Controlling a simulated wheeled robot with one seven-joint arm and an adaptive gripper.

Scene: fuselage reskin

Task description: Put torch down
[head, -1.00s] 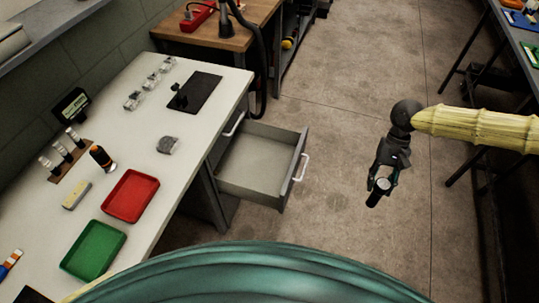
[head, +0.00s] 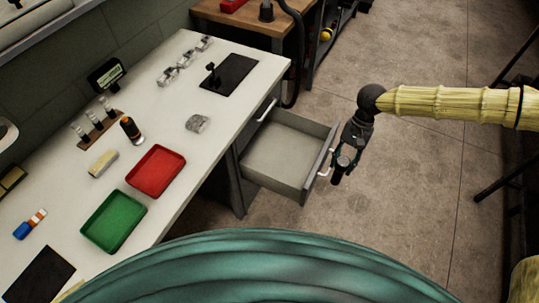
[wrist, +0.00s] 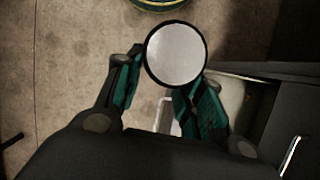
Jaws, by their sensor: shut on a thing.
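My gripper (head: 345,161) is shut on the torch (head: 341,171), a short dark cylinder, just right of the open drawer's front in the head view. In the wrist view the torch (wrist: 176,54) shows its round pale end with a dark rim, between the two green-padded fingers (wrist: 155,92). The torch is held in the air, apart from any surface. The rest of its body is hidden behind that end in the wrist view.
An open, empty drawer (head: 275,155) sticks out from the white workbench (head: 190,110). The bench bears a red tray (head: 155,171), a green tray (head: 113,220), a black mat (head: 237,80), a small orange-black bottle (head: 131,129) and a clear piece (head: 197,123). Bare bench lies between them.

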